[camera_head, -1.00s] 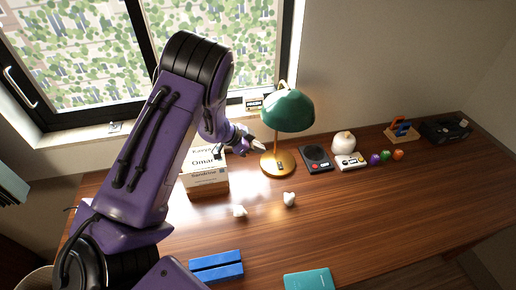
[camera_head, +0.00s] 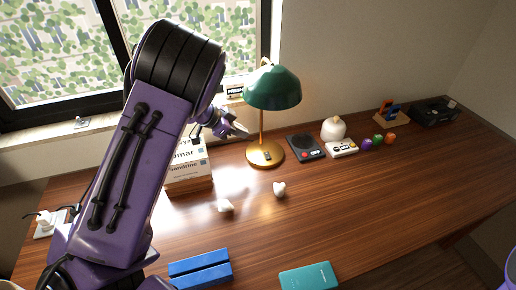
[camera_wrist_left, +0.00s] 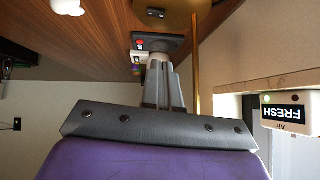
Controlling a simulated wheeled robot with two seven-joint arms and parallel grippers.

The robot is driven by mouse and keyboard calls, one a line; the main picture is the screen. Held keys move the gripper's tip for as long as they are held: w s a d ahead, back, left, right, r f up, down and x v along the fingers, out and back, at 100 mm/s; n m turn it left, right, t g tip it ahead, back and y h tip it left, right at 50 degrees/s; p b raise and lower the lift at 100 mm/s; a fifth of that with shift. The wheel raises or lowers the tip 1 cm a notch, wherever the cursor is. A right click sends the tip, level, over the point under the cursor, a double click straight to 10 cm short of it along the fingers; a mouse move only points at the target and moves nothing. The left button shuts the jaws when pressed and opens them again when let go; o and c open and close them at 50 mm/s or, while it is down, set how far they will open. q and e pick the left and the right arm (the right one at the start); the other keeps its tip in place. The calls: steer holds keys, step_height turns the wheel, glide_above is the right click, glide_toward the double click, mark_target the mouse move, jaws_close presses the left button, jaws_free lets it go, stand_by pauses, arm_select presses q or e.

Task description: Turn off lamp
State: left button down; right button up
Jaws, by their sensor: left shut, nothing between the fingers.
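The desk lamp has a green shade (camera_head: 272,87), a thin brass post and a round brass base (camera_head: 262,154) with a small dark switch (camera_head: 267,156). A warm glow shows on the post and base. My left gripper (camera_head: 243,130) is shut and empty, just left of the post and below the shade's level. In the left wrist view, the shut fingers (camera_wrist_left: 160,62) point toward the desk, with the post (camera_wrist_left: 195,65) close on their right. The base (camera_wrist_left: 178,8) and switch (camera_wrist_left: 155,13) are at the top. Contact with the post cannot be told. My right gripper is out of view.
White boxes with names (camera_head: 189,168) stand below my left forearm. A black device with a red button (camera_head: 305,148), a white controller (camera_head: 342,149) and a round white object (camera_head: 333,128) lie right of the lamp.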

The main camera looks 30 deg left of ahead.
arm_select(q)
glide_toward(268, 152)
steer(key=w+d, duration=0.2)
steer(key=shift+w+d+r+p, duration=0.1)
steer(key=shift+w+d+p, duration=0.1)
steer(key=shift+w+p, duration=0.1)
steer(key=f, duration=0.3)
steer(key=shift+w+f, duration=0.25)
steer(key=shift+a+f, duration=0.1)
steer(key=shift+f, duration=0.25)
